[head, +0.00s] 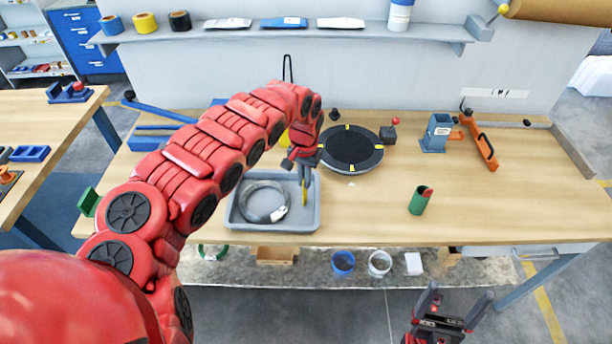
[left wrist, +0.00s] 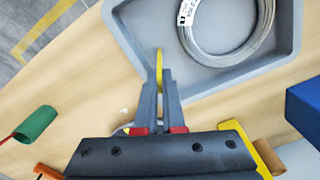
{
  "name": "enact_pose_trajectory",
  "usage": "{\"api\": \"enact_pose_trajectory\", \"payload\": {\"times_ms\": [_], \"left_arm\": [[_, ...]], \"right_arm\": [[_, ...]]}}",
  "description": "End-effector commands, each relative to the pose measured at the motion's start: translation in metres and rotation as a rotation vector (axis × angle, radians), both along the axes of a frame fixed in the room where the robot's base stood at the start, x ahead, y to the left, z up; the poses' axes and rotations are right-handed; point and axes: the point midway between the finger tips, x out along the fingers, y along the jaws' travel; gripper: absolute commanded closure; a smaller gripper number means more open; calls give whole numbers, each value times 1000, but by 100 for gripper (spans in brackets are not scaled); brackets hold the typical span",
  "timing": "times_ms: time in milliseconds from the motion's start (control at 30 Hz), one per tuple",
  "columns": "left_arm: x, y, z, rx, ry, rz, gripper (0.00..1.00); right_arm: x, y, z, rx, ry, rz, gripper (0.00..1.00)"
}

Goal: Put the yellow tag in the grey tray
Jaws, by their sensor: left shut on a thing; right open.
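The yellow tag (head: 305,196) is gripped upright between the fingertips of my left gripper (head: 303,180), at the right side of the grey tray (head: 272,227). In the left wrist view the tag (left wrist: 159,66) stands out beyond the shut fingers (left wrist: 162,100), in front of the tray's rim (left wrist: 205,86). I cannot tell how high its lower end is above the tray floor. A coil of grey wire (head: 244,203) with a white label lies in the tray, left of the tag. My right gripper (head: 457,298) is open and empty in front of the table.
A black round turntable (head: 352,147) stands behind and right of the tray. A green cylinder (head: 418,201) stands to the right, with a blue holder (head: 437,133) and an orange tool (head: 484,147) farther back. The table between tray and cylinder is clear.

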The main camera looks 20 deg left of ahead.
Motion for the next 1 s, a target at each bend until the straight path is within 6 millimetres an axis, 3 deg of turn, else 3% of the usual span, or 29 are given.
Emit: {"api": "enact_pose_trajectory", "payload": {"times_ms": [67,100,233,667,1000], "left_arm": [[0,0,0,0,-1,0,100],[0,0,0,0,-1,0,88],[0,0,0,0,-1,0,65],[2,1,8,1,-4,1,64],[1,0,70,-1,-5,-1,64]], "right_arm": [[0,0,0,0,0,0,12],[0,0,0,0,0,0,12],[0,0,0,0,0,0,12],[0,0,-5,0,0,0,12],[0,0,-27,0,0,0,12]]}}
